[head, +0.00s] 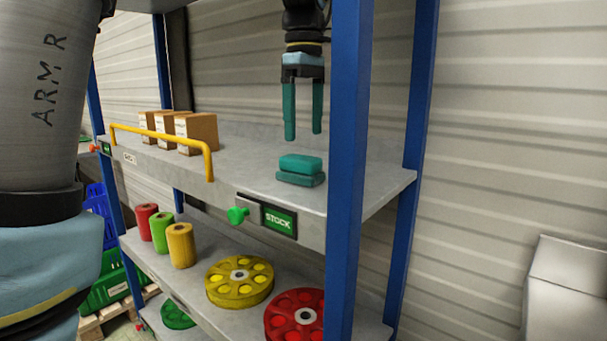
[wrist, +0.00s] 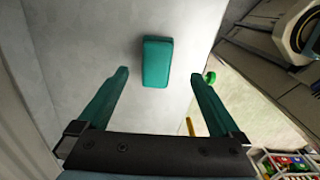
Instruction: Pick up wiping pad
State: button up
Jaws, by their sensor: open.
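The wiping pad (head: 301,163) is a teal block lying on the upper grey shelf near its right end. In the head view it looks like two stacked teal layers, the lower one (head: 301,179) slightly darker. In the wrist view the pad (wrist: 157,62) lies ahead of the fingertips, a little left of the picture's middle. My gripper (head: 303,138) points straight down above the pad with its two teal fingers apart and empty. In the wrist view my gripper (wrist: 163,75) shows both fingers spread wider than the pad. The fingers do not touch it.
A blue rack post (head: 348,170) stands in front, just right of the pad. Several brown boxes (head: 196,132) sit behind a yellow handle rail (head: 165,135) at left. A green knob (head: 237,215) and STOCK label (head: 279,221) are on the shelf's front edge. Coloured spools and wheels fill the lower shelf (head: 210,235).

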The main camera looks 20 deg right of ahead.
aim_at(302, 157)
notch_tip(302, 157, down, 3)
jog(key=shift+f, duration=0.1)
jog(key=shift+w+f+p, duration=0.25)
jog(key=shift+f+p, duration=0.05)
jog(key=shift+f, duration=1.05)
jog(key=shift+w+f+p, duration=0.2)
jog(key=shift+f+p, duration=0.1)
jog(key=shift+f, duration=1)
jog(key=shift+c, duration=0.2)
jog(key=c, duration=1.3)
